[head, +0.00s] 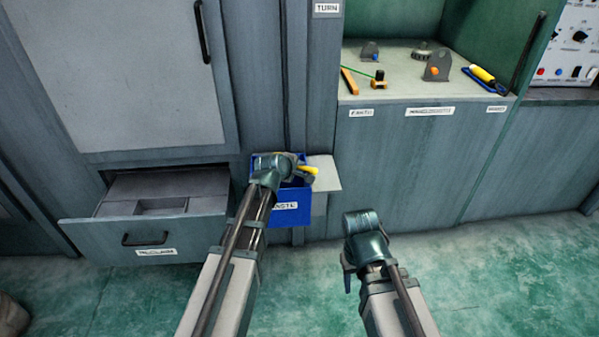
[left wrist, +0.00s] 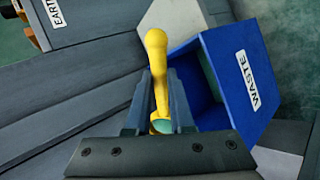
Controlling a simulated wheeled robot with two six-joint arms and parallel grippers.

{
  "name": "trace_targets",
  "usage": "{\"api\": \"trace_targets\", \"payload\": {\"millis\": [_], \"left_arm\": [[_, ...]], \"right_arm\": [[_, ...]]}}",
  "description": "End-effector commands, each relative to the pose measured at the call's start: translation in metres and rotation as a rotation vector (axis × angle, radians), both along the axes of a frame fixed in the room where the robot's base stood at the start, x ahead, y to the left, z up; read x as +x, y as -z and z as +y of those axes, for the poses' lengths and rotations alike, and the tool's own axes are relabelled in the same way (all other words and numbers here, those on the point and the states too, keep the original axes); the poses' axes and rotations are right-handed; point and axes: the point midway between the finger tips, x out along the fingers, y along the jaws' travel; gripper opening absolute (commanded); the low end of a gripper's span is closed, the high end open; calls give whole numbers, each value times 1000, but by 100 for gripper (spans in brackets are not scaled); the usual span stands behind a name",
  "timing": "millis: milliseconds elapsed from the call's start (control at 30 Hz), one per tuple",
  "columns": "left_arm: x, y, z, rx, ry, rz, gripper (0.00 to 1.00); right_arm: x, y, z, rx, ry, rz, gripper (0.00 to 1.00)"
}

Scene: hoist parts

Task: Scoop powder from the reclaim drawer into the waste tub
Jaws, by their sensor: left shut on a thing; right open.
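The reclaim drawer (head: 205,205) is pulled out at the lower left in the head view, with pale grey contents inside. The blue waste tub (head: 272,213) stands to its right against the cabinet and shows its WASTE label in the left wrist view (left wrist: 222,85). My left gripper (head: 290,165) is at the tub's top, shut on a yellow-handled scoop (left wrist: 157,62). The scoop's handle (head: 306,171) also shows in the head view. My right gripper (head: 358,222) is open and empty, over the floor.
A pale shelf (head: 325,173) sticks out beside the tub. A counter (head: 405,92) at the upper right holds brackets and tools, including a yellow-handled one (head: 482,74). The green floor (head: 500,270) at the right is clear.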

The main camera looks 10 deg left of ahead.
Motion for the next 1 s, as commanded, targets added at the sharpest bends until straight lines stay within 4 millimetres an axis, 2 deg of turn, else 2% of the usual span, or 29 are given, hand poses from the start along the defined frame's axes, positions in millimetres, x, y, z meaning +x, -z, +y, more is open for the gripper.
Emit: {"api": "trace_targets", "payload": {"millis": [33, 1000], "left_arm": [[-2, 5, 0, -5, -2, -16, 0], [-4, 18, 1, -80, -1, -322, 0]], "right_arm": [[0, 8, 0, 0, 0, 0, 50], [1, 82, -2, -10, -6, -4, 50]]}}
